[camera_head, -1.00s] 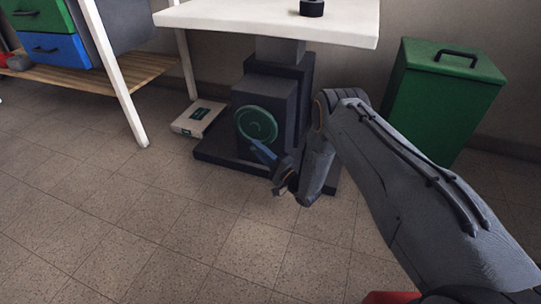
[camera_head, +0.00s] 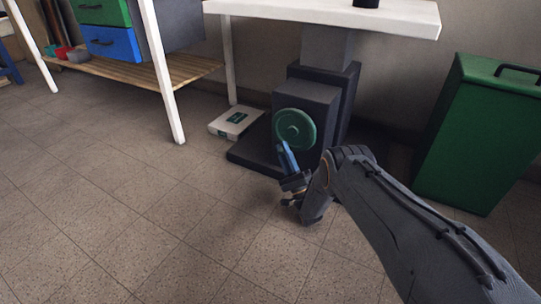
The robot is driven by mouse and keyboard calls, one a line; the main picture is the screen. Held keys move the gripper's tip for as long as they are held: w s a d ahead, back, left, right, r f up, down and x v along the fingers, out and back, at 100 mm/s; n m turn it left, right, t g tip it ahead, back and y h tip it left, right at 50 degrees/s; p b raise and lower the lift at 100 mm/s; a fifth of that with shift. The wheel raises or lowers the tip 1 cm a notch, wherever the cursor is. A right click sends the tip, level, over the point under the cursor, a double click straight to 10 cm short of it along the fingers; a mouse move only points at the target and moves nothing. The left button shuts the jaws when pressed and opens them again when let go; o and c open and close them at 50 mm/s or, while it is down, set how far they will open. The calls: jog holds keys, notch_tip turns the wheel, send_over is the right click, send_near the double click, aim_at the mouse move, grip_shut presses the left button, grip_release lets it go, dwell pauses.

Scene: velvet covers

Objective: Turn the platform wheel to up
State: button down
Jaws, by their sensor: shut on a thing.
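The platform wheel (camera_head: 296,128) is a green disc with a raised hub on the front of a dark grey pedestal block (camera_head: 320,95). It stands below a white platform top (camera_head: 330,14), carried by a grey column (camera_head: 327,46). My gripper (camera_head: 284,147) reaches up from below, and its blue fingers are shut at the wheel's lower left rim. The fingertips overlap the rim, so the exact grip there is partly hidden. I cannot read any up or down mark on the wheel.
A white box with a dark green label (camera_head: 234,121) lies on the floor left of the pedestal. A green lidded bin (camera_head: 475,140) stands to the right. A white-legged bench with a wooden shelf (camera_head: 150,78) is at the upper left. The tiled floor in front is clear.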

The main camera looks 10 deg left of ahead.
jog(key=shift+w+d+r+t, duration=0.15)
jog(key=shift+r+t, duration=0.15)
jog(key=shift+r, duration=0.2)
jog(key=c, duration=1.7)
grip_release()
jog(key=shift+d, duration=0.1)
jog(key=shift+c, duration=0.2)
jog(key=shift+o, duration=0.4)
jog(key=shift+f, duration=0.2)
jog(key=shift+a, duration=0.2)
jog(key=shift+f, duration=0.1)
